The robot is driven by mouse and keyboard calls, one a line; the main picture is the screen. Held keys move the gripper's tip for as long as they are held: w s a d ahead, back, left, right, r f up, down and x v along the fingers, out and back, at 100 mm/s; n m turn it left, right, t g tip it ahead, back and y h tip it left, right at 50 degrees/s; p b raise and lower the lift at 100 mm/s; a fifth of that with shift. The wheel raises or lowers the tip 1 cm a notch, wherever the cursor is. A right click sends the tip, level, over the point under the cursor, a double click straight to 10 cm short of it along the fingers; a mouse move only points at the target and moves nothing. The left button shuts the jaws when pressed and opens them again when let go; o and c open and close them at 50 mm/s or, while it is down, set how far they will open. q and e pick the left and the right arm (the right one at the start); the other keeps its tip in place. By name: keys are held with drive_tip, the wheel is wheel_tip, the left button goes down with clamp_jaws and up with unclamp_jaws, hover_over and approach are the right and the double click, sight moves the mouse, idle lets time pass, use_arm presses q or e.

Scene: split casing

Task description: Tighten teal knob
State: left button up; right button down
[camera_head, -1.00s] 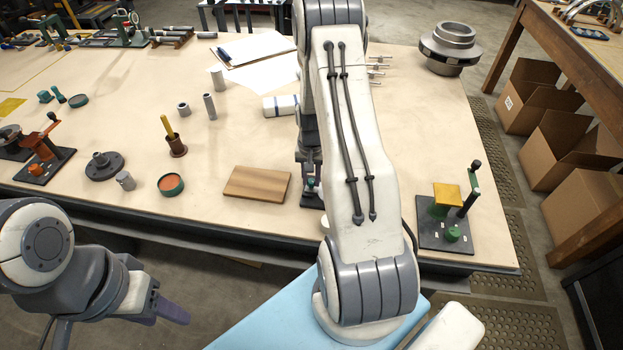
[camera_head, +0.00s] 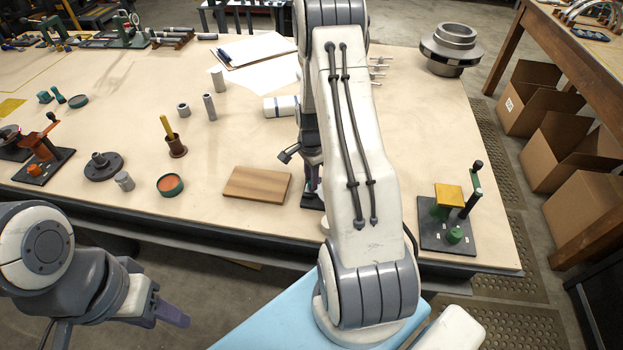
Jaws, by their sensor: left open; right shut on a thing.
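My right arm reaches over the bench and its forearm covers much of the middle. My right gripper (camera_head: 313,186) is low over a dark base plate (camera_head: 310,203) just right of the wooden block. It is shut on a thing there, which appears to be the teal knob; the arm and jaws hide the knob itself. A dark part (camera_head: 288,154) juts left from the wrist area above the plate. My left gripper (camera_head: 174,314) is open and empty, in front of the bench and below its edge, far from the plate.
A wooden block (camera_head: 257,184) lies left of the plate. A green fixture with a yellow top (camera_head: 449,196) stands right, an orange fixture (camera_head: 42,165) left. A round orange-filled dish (camera_head: 170,185) and flanged hub (camera_head: 103,166) lie left.

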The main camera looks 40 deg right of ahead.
drive_tip(key=shift+m, duration=0.8)
drive_tip(key=shift+w, duration=0.1)
drive_tip(key=c, duration=0.6)
unclamp_jaws()
wheel_tip(320, 180, up, 11)
drive_tip(key=shift+f+b, duration=0.2)
drive_tip(key=shift+b, duration=0.55)
